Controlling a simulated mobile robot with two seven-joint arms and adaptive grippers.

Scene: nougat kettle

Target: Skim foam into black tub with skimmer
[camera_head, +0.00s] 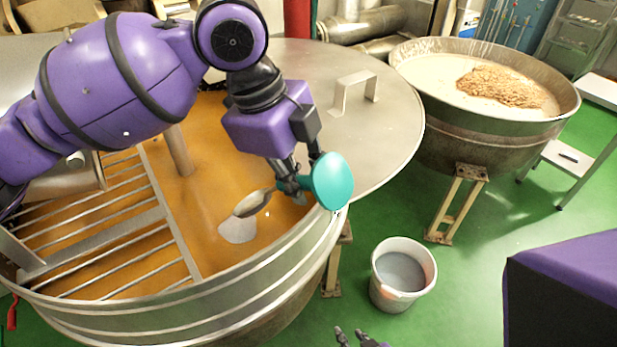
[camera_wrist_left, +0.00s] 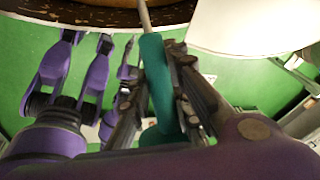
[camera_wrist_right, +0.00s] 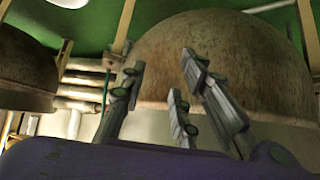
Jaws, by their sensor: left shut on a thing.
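My left gripper (camera_head: 302,182) is shut on the teal handle of the skimmer (camera_head: 330,181), above the near right rim of the large kettle (camera_head: 300,238). The handle also shows between the fingers in the left wrist view (camera_wrist_left: 157,80). The skimmer's metal head points left over the orange liquid, just above a pale foam patch (camera_head: 238,231); I cannot tell whether it touches. A pale bucket (camera_head: 420,290) with a grey inside stands on the floor right of the kettle; no black tub shows. My right gripper (camera_head: 358,340) is empty at the bottom edge, its fingers apart in the right wrist view (camera_wrist_right: 170,95).
A metal grate (camera_head: 100,230) covers the kettle's left part, and a lid with a handle (camera_head: 355,90) its far right. A second kettle (camera_head: 450,125) with whitish contents stands at the back right. Green floor is free around the bucket.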

